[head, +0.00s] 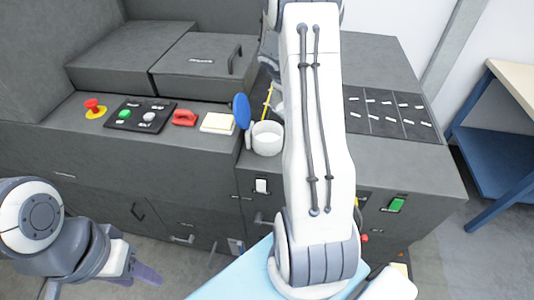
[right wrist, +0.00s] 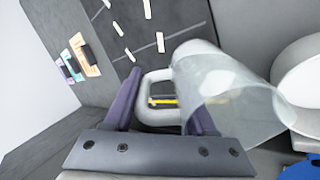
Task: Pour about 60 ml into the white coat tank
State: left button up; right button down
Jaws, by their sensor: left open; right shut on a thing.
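The white coat tank (head: 267,140) is a white round cup at the front edge of the dark machine, with a blue round lid (head: 242,110) standing up beside it. In the right wrist view, a clear jug (right wrist: 225,90) has its white handle (right wrist: 146,104) between the fingers of my right gripper (right wrist: 162,95), which is shut on it. A white rounded vessel (right wrist: 300,80) is close to the jug at the right. I cannot tell the liquid level in the jug. My right arm hides most of the jug in the head view. My left gripper (head: 146,272) is open and empty, low at the left.
The machine top holds a red emergency button (head: 93,105), a button panel (head: 140,115), a red clamp-like piece (head: 185,118) and a pale pad (head: 217,123). A dark panel with white labels (head: 385,112) lies right of my arm. A blue-framed bench (head: 495,160) stands far right.

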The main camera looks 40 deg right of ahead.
jog(key=h+b, duration=0.1)
jog(key=b, duration=0.3)
jog(key=a+t+h+b, duration=0.1)
jog(key=b, duration=0.4)
jog(key=f+h+b, duration=0.1)
jog(key=b, duration=0.4)
jog(key=shift+s+a, duration=0.15)
jog(key=shift+a, duration=0.1)
notch_tip(320, 180, up, 2)
jog(key=shift+h+p, duration=0.3)
jog(key=shift+p, duration=0.25)
jog(key=shift+s+a+r+t+h+b, duration=0.1)
jog(key=shift+s+r+t+h+b, duration=0.15)
jog(key=shift+r+b, duration=0.3)
jog(key=shift+w+b, duration=0.1)
jog(key=shift+b, duration=0.25)
jog(key=shift+s+a+r+t+h+b, duration=0.1)
jog(key=shift+a+r+t+h+b, duration=0.35)
jog(key=shift+b, duration=0.95)
jog(key=shift+s+a+r+h+b, duration=0.15)
jog(key=shift+r+h+b, duration=0.4)
jog(key=shift+h+b, duration=0.6)
jog(key=shift+r, duration=0.2)
jog(key=shift+b, duration=0.3)
jog(key=shift+a+b, duration=0.15)
jog(key=shift+b, duration=0.2)
jog(key=shift+a+r+b, duration=0.1)
jog(key=shift+a+b, duration=0.05)
jog(key=shift+b, duration=0.15)
